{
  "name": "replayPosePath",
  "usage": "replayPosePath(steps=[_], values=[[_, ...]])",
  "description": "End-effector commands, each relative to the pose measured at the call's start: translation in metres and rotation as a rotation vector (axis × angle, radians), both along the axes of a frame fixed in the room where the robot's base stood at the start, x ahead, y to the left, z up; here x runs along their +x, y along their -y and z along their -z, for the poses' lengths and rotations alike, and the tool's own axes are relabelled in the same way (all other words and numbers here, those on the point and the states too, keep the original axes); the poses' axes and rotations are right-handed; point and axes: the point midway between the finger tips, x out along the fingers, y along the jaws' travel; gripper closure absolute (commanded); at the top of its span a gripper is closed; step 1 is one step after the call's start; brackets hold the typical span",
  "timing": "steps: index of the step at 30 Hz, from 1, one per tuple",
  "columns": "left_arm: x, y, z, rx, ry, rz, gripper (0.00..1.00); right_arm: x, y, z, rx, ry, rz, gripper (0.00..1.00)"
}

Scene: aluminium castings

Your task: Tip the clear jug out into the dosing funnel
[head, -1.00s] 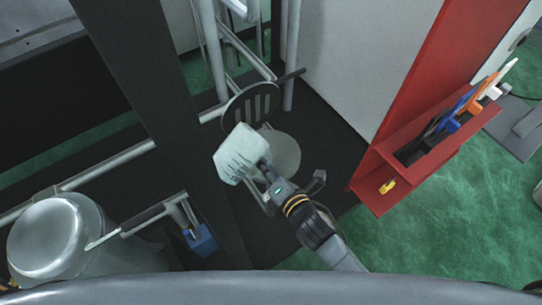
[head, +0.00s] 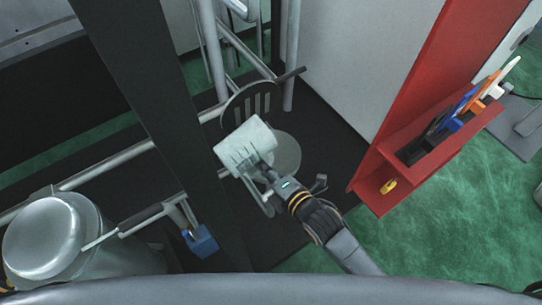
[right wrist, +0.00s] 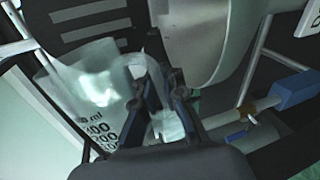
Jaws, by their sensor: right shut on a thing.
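The clear jug (head: 243,148) is pale and see-through, and it is tilted in the head view. Its printed ml scale shows in the right wrist view (right wrist: 85,105). My right gripper (head: 265,172) is shut on the jug's handle. The grey round piece just right of the jug appears to be the dosing funnel (head: 288,157); the jug and gripper partly cover it. Its grey curved wall shows in the right wrist view (right wrist: 200,40). I cannot tell whether the jug's rim is over its opening, or what is in the jug. My left gripper is not in view.
A dark slotted disc (head: 236,113) with a handle stands behind the jug. A dark post (head: 165,110) rises to the left. A red rack (head: 400,172) with tools stands right.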

Motion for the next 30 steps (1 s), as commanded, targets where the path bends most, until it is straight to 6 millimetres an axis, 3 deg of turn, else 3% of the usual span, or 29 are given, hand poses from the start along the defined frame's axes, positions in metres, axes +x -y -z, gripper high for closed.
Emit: replayPosePath(steps=[30], values=[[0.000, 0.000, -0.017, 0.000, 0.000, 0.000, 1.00, -0.005, -0.007, -0.008, 0.128, -0.094, -0.001, 1.00]])
